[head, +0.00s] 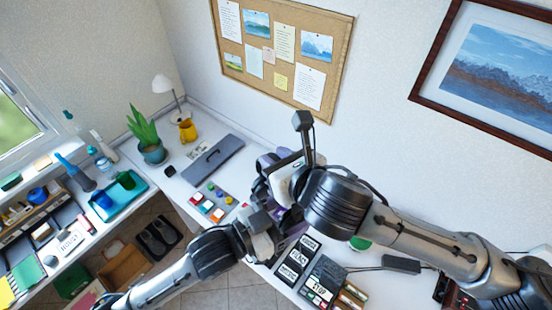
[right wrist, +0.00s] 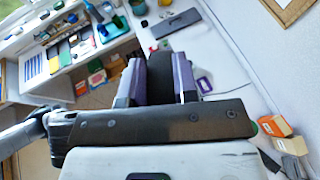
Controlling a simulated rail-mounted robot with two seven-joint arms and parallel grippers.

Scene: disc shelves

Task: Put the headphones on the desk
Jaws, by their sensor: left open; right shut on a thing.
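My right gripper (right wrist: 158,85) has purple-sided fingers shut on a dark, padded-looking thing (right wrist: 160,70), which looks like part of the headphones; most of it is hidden. In the head view my right gripper (head: 272,172) is above the desk (head: 185,180), near the middle of the picture. The thing it holds is mostly hidden there by the gripper and arm. My left gripper (head: 283,222) is open, just below the right one and close to it; whether it touches the held thing I cannot tell.
On the desk are a white lamp (head: 164,86), a potted plant (head: 150,148), a yellow mug (head: 187,130), a flat grey case (head: 212,159), small colored pieces (head: 212,205) and black labelled boxes (head: 294,262). A cluttered shelf (head: 75,235) stands at left. Bare desk shows near the case.

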